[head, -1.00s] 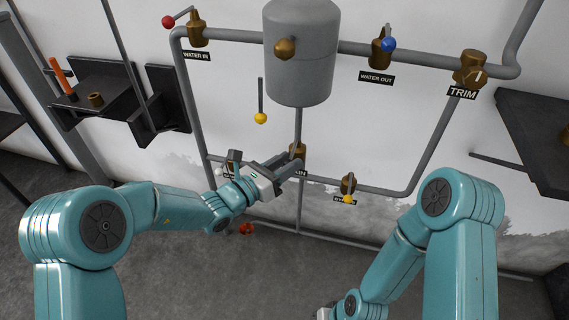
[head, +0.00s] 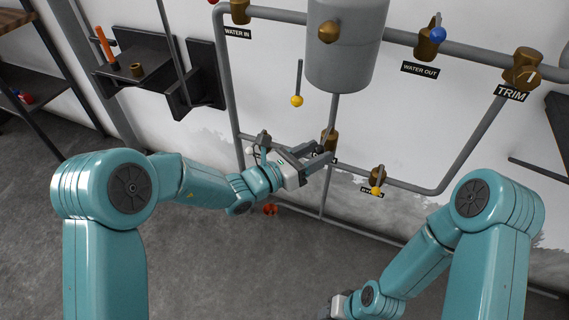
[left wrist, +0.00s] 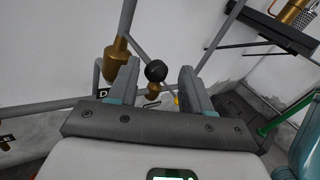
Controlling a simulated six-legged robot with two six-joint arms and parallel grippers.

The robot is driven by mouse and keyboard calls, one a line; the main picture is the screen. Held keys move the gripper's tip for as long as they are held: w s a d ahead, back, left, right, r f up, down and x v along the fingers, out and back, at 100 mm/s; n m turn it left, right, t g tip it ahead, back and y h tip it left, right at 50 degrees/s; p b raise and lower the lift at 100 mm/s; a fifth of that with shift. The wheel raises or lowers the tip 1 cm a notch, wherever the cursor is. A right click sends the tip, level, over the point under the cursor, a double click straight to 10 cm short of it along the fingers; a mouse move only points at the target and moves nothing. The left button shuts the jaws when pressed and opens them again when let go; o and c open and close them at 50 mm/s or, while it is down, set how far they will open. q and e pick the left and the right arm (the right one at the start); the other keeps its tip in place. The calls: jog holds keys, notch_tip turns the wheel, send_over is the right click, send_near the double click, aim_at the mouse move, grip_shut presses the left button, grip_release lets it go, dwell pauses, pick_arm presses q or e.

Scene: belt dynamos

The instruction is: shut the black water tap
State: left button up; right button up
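The black water tap has a round black knob, which shows in the left wrist view (left wrist: 156,70) between my left gripper's fingers. Its brass valve body (head: 329,140) sits low on the pipe under the grey tank, beside a partly covered label. My left gripper (head: 324,150) is open around the knob. In the left wrist view (left wrist: 159,67) a gap shows between the knob and each finger. The knob is mostly hidden by the fingers in the head view. My right gripper (head: 336,306) is low at the bottom edge, partly cut off, its fingers not clear.
Grey pipes run along the wall around a tank (head: 346,50). Near the black tap are a yellow-knobbed valve (head: 377,176) and a hanging yellow ball lever (head: 297,100). A blue-knobbed valve (head: 430,42) is up right. A shelf (head: 140,60) stands out at left.

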pick_arm(q)
jog(key=p+v, duration=0.1)
jog(key=v, duration=1.3)
jog(key=shift+p, duration=0.4)
jog(key=shift+s+a, duration=0.15)
